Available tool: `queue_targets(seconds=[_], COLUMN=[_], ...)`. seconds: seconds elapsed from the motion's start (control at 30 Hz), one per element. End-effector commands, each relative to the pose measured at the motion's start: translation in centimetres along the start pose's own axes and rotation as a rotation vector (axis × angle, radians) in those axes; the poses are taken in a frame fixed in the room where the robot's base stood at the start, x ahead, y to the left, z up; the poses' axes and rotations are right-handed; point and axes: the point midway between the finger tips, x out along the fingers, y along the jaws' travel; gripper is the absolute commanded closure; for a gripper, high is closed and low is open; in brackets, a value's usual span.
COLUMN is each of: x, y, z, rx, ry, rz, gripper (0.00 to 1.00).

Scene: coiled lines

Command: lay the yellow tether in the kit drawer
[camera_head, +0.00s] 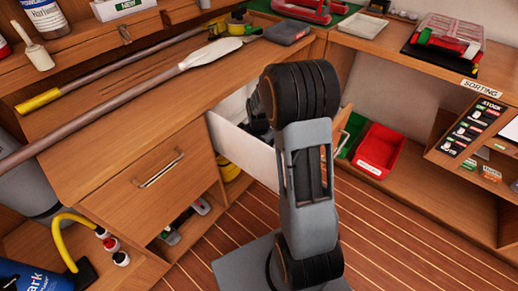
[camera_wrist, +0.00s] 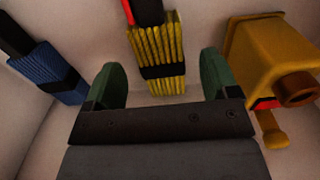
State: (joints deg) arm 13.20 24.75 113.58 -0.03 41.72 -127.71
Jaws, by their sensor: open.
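The yellow tether (camera_wrist: 157,45) is a ribbed coiled bundle with a black band, with a red and black part at its upper end. In the wrist view it is at the top centre, between and just beyond the green fingertips of my gripper (camera_wrist: 162,75). The gripper is open, with clear gaps to the tether on both sides. Pale walls of what appears to be the kit drawer (camera_wrist: 200,30) surround it. In the head view the open drawer (camera_head: 243,150) has a white front, and my arm hides much of its inside. The tether cannot be made out there.
In the wrist view a blue coiled bundle (camera_wrist: 50,72) lies left and a yellow box-like object (camera_wrist: 262,55) stands close right of the fingers. In the head view long poles (camera_head: 130,98) lie on the wooden counter (camera_head: 110,135). A red bin (camera_head: 378,150) sits on the right shelf.

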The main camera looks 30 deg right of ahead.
Motion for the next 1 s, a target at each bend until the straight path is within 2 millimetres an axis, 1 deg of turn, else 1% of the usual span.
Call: queue_targets(seconds=[0.03,0.2,0.3,0.5,0.7,1.0], x=[-1.4,-5.1,-7.0,-10.0,-11.4,-11.7], y=[0.1,0.1,0.0,0.0,0.0,0.0], z=[0.0,0.1,0.0,0.0,0.0,0.0], rx=[0.0,0.0,0.0,0.0,0.0,0.0], ry=[-0.003,-0.003,-0.003,-0.002,-0.001,-0.001], rz=[0.004,0.004,0.004,0.002,0.001,0.001], gripper=[0.19,0.19,0.19,0.19,0.19,0.19])
